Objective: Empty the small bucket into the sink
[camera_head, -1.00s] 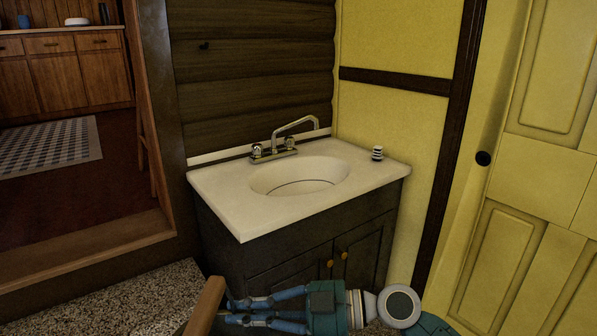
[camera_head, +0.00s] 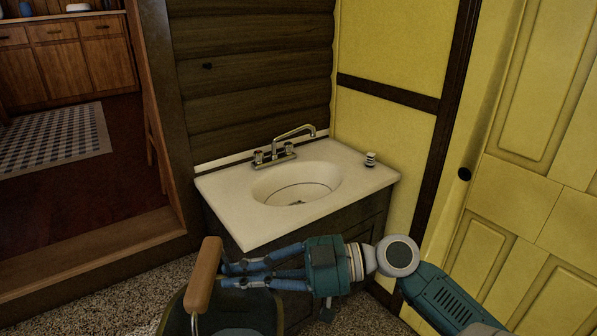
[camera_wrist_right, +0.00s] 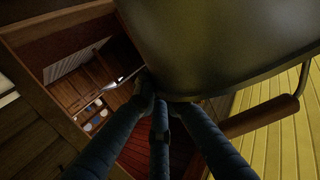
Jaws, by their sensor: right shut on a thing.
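The small bucket (camera_head: 270,312) is dark, with a wire handle and a wooden grip (camera_head: 203,276). It hangs at the bottom of the head view, partly cut off, in front of the sink cabinet. My right gripper (camera_head: 229,275) is shut on the bucket beside the wooden grip; the exact contact point is unclear. In the right wrist view the bucket (camera_wrist_right: 225,45) fills the top, with the fingers (camera_wrist_right: 160,105) against its edge. The white sink (camera_head: 297,183) has an oval basin and lies beyond and above the gripper. The bucket's contents cannot be made out. My left gripper is out of view.
A metal faucet (camera_head: 285,150) stands at the back of the sink counter. A small striped object (camera_head: 370,159) sits at the counter's right corner. A yellow door (camera_head: 530,190) is on the right. A wooden step edge (camera_head: 95,265) borders the doorway on the left.

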